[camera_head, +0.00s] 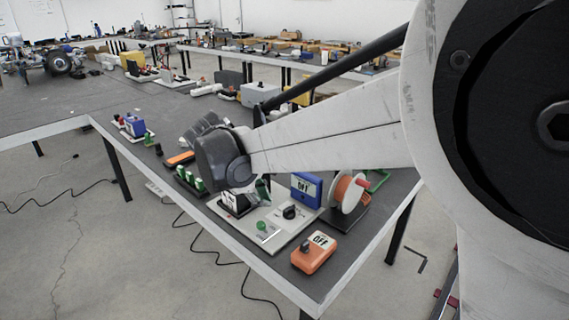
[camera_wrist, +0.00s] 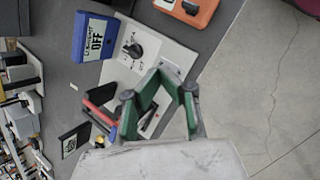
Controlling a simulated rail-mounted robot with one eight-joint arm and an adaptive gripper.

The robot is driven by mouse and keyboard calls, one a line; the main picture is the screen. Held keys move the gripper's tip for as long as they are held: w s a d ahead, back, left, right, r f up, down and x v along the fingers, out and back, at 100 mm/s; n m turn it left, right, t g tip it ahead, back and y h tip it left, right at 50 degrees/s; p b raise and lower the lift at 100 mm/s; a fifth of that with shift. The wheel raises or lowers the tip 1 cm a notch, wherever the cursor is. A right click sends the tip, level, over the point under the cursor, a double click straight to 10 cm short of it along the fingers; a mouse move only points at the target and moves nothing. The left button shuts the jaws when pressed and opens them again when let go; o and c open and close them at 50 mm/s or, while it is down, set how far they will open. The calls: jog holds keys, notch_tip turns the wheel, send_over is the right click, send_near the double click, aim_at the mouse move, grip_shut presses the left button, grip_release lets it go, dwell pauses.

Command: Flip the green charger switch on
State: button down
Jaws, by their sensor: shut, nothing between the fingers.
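I cannot tell which part is the charger switch. My gripper (camera_wrist: 166,76) is shut and empty, with green fingers, over the panel's edge in the wrist view. Contact with the panel cannot be told.
A blue box (camera_head: 306,188) and an orange box (camera_head: 314,252), both marked OFF, stand beside the panel. A reel (camera_head: 347,194) is at the right. Several green-and-white pieces (camera_head: 190,178) sit in a dark holder at left. The table's front edge is close.

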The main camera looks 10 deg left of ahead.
aim_at(261, 226)
jog(key=s+a+f+n+h, duration=0.1)
jog(key=a+f+n, duration=0.3)
jog(key=a, duration=1)
notch_tip(261, 226, down, 3)
jog(key=shift+s+r+t, duration=0.2)
jog(key=shift+s+t, duration=0.2)
jog(key=shift+s, duration=0.3)
jog(key=shift+d+f, duration=0.1)
jog(key=w+d+f, duration=0.1)
jog(key=d+f, duration=0.1)
jog(key=w+d+f, duration=0.2)
jog(key=w+d+f+b, duration=0.1)
jog(key=w+d+f, duration=0.1)
jog(key=d, duration=0.1)
jog(key=shift+f, duration=0.35)
jog(key=shift+w+d+r, duration=0.15)
jog(key=shift+d, duration=0.35)
